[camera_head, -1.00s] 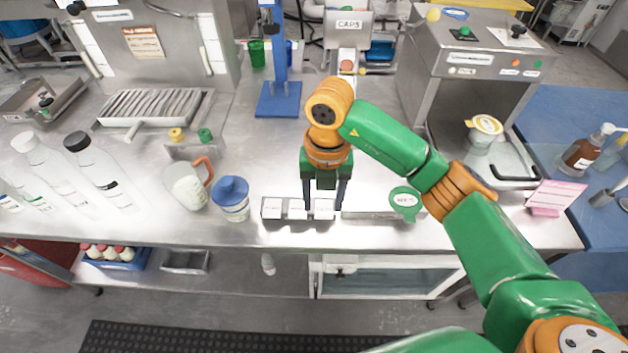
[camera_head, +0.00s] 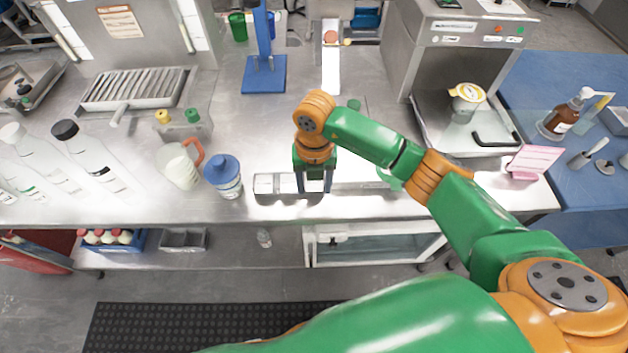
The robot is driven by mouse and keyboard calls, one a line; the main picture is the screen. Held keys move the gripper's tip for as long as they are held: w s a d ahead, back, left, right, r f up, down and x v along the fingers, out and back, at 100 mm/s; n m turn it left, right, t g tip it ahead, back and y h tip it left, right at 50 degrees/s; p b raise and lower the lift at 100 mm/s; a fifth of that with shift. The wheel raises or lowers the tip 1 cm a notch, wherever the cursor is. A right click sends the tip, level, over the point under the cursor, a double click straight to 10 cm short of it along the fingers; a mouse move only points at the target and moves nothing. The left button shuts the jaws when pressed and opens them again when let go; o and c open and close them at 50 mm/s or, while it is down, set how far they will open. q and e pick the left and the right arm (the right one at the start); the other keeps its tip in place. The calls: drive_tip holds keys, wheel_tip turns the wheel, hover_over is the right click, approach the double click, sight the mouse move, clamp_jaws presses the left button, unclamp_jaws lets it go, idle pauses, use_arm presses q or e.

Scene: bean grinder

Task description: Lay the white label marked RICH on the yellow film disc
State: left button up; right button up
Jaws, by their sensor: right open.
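A shallow metal tray (camera_head: 256,191) with white labels lies near the front edge of the steel counter. A white label (camera_head: 285,184) shows just left of my right gripper; no wording on the labels is legible. My right gripper (camera_head: 314,189) points down with two dark fingers apart, over the right part of the tray. I cannot tell whether the fingers touch a label between them. My left gripper is not in view.
A blue-lidded cup (camera_head: 224,177) and a jug with an orange handle (camera_head: 181,165) stand left of the tray. A green round piece (camera_head: 388,178) is partly behind my right arm. A pink card stand (camera_head: 534,160) is at the right.

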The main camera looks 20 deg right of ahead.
drive_tip(key=shift+w+f, duration=0.1)
drive_tip(key=shift+f, duration=0.2)
clamp_jaws()
